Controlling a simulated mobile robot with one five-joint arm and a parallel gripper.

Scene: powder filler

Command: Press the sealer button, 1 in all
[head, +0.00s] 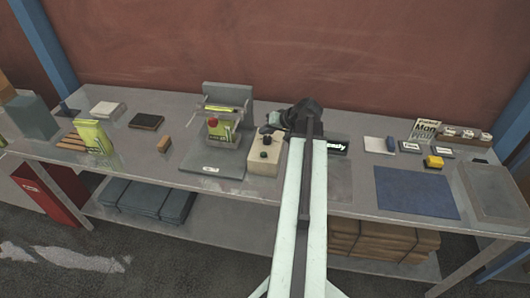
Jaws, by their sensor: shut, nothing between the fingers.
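A beige box (262,162) with small black knobs or buttons (266,141) on it stands on the table, just right of a grey machine (227,95). I cannot tell for certain which of these is the sealer button. A green and white pouch (222,133) with a red spot (213,122) stands upright at the grey machine. My gripper (273,124) is dark and small in the head view, shut and empty, near the back of the beige box. Whether it touches the box is unclear. My arm hides part of the table to the right.
A label reading "Ready" (337,146) is partly behind my arm. Left are another green pouch (92,136), a dark block (146,121) and a small brown block (164,146). Right are a blue mat (415,193), a yellow item (433,162) and a grey tray (494,188).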

